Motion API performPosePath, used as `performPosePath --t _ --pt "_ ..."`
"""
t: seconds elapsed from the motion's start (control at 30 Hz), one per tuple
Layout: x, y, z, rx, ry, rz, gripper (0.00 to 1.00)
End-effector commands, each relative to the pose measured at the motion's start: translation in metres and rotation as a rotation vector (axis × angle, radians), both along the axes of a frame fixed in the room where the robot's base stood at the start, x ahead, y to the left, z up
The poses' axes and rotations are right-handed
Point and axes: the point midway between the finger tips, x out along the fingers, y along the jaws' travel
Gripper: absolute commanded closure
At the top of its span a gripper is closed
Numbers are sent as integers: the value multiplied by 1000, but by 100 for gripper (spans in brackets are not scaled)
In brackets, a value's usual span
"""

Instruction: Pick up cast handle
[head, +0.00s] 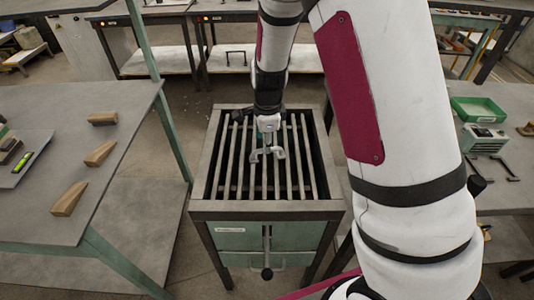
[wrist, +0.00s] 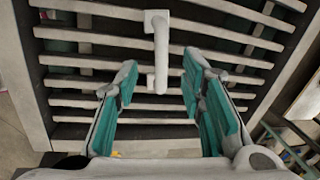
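The cast handle (wrist: 161,52) is a pale grey U-shaped bar with a short leg at each end. It lies over the slats of a grate (wrist: 70,103). My gripper (wrist: 160,75) is open, with its teal-padded fingers on either side of the handle and gaps showing on both sides. In the head view the handle (head: 256,154) shows just below my gripper (head: 268,135), over the slats of the grated stand (head: 199,185). I cannot tell how much height is between the fingertips and the handle.
The stand has a raised frame around its slats. A table (head: 30,215) at left holds wooden wedges (head: 68,199) and a grey plate (head: 35,143) with a green level. At right are a green bin (head: 478,109) and a pale green box (head: 483,138). A black handle (head: 236,52) lies on the back bench.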

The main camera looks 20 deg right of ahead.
Motion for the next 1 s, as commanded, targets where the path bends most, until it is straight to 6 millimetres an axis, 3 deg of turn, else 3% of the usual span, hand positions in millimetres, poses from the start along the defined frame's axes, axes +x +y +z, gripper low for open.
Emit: performPosePath --t 0.23,0.53,0.87,1.0 --pt "4 -1 -17 0 0 0 64" --pt "13 -3 -56 0 1 0 64" --pt "14 -3 -61 0 0 1 64" --pt "14 -3 -61 0 0 1 95"
